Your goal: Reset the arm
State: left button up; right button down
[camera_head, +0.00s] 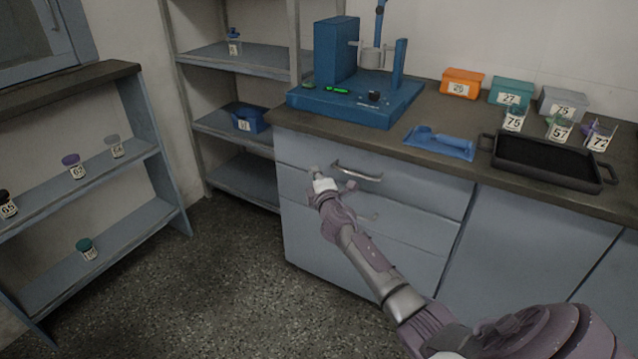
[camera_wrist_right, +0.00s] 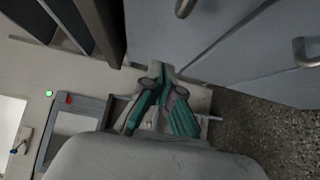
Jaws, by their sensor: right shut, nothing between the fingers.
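My right arm reaches in from the lower right in the head view. Its gripper (camera_head: 318,172) is in front of the upper drawer (camera_head: 420,197) of the grey-blue cabinet, just left of the metal drawer handle (camera_head: 358,172). The gripper is shut and empty. In the right wrist view its fingers (camera_wrist_right: 163,75) come together with nothing between them. Whether the gripper touches the drawer front, I cannot tell. My left gripper is in neither view.
The counter (camera_head: 445,170) holds a blue sieve shaker (camera_head: 340,105), a blue dustpan and brush (camera_head: 440,143), a black tray (camera_head: 492,155), and numbered boxes and jars. Shelves with jars (camera_head: 70,200) stand at the left. The floor (camera_head: 200,290) between is clear.

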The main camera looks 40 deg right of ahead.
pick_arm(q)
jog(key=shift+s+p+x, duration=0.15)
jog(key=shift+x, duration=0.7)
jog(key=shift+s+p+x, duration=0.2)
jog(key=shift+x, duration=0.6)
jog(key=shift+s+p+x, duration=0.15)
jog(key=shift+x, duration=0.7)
pick_arm(e)
jog(key=v, duration=0.6)
jog(key=shift+a, duration=0.2)
